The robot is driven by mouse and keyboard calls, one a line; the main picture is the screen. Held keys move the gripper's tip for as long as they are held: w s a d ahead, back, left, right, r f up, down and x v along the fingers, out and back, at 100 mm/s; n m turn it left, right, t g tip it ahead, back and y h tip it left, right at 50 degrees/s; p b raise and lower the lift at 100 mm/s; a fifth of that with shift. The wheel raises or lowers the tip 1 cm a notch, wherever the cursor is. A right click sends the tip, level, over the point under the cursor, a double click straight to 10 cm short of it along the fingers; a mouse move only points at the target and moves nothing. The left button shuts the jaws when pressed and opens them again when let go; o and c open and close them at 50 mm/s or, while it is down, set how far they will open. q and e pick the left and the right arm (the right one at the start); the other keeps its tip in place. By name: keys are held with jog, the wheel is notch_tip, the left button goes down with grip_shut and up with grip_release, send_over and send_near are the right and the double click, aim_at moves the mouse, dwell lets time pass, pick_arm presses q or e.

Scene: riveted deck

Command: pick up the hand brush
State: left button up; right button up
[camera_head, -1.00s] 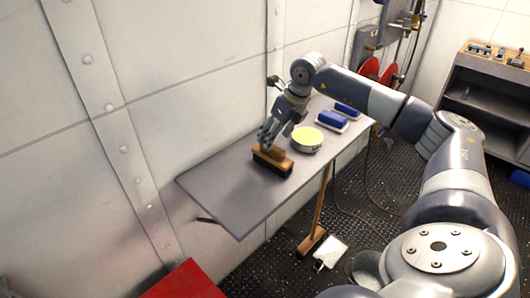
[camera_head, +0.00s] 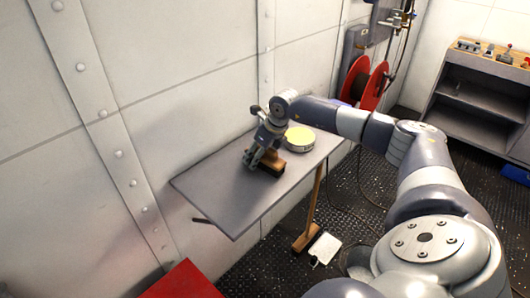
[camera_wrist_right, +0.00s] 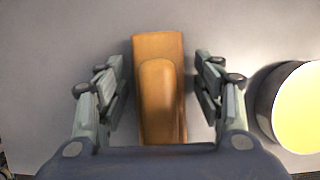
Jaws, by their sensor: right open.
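The hand brush (camera_head: 270,164) lies on the grey wall shelf, with a wooden back and handle and dark bristles beneath. In the right wrist view its wooden back (camera_wrist_right: 160,90) sits between my two fingers, with a gap on each side. My right gripper (camera_head: 252,160) is open at the brush and hides part of it; its fingers also show in the wrist view (camera_wrist_right: 162,85). My left gripper is in neither view.
A round tin with a yellow top (camera_head: 299,138) stands close by the brush, and right of it in the wrist view (camera_wrist_right: 300,105). The shelf's (camera_head: 225,195) front left is bare. A long-handled broom (camera_head: 312,215) leans at its front edge. Red reels (camera_head: 368,82) hang behind.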

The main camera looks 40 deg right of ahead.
jog(key=c, duration=1.3)
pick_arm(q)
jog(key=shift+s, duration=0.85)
pick_arm(e)
jog(key=shift+o, duration=0.2)
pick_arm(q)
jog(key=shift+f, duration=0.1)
pick_arm(e)
jog(key=shift+r, duration=0.1)
